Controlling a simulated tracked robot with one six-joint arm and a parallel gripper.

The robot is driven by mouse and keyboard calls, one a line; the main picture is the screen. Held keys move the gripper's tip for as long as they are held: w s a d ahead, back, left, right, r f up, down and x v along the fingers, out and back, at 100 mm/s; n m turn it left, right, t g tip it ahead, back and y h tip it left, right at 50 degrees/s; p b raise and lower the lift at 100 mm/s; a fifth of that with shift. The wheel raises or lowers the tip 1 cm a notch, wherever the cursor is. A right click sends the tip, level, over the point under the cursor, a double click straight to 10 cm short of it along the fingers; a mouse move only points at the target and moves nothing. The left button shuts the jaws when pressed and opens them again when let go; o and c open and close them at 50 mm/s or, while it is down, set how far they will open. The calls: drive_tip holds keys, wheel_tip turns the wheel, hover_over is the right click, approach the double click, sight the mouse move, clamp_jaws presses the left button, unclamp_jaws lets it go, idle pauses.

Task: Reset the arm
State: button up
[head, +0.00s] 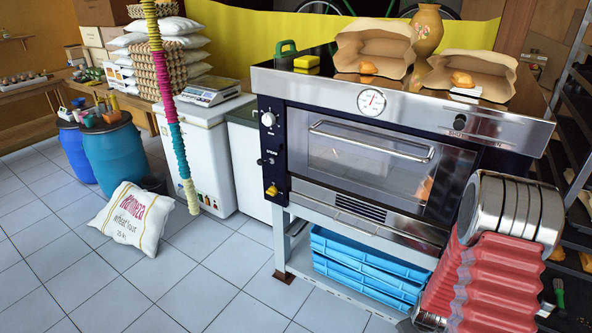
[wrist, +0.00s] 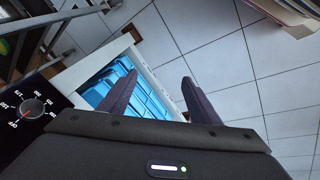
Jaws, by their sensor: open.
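My gripper (wrist: 158,77) shows in the wrist view with its two dark fingers spread apart and nothing between them. Beyond the fingers are the blue crates (wrist: 150,95) on the oven stand and the grey tiled floor. In the head view my arm (head: 500,255), with red ribbed sleeve and silver joint, rises at the lower right in front of the oven's right end. My gripper itself is not visible in the head view.
The steel oven (head: 375,160) stands close, its dial (head: 371,102) in front and paper bags with bread (head: 375,45) on top. A striped hanging column (head: 165,90) is at left. A flour sack (head: 131,218) leans near blue barrels (head: 112,152). Front-left floor is clear.

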drive_tip(key=s+a+r+m, duration=0.1)
drive_tip(key=s+a+r, duration=0.4)
drive_tip(key=r, duration=0.9)
drive_tip(key=s+a+r+m+t+y, duration=0.1)
drive_tip(key=s+a+r, duration=0.5)
drive_tip(key=r, duration=0.8)
drive_tip(key=s+a+r+m+t, duration=0.1)
drive_tip(key=s+a+r, duration=0.4)
drive_tip(key=a+r, duration=0.6)
drive_tip(key=shift+s+r+y, duration=0.15)
drive_tip(key=shift+r+y, duration=0.25)
drive_tip(key=shift+r, duration=1.6)
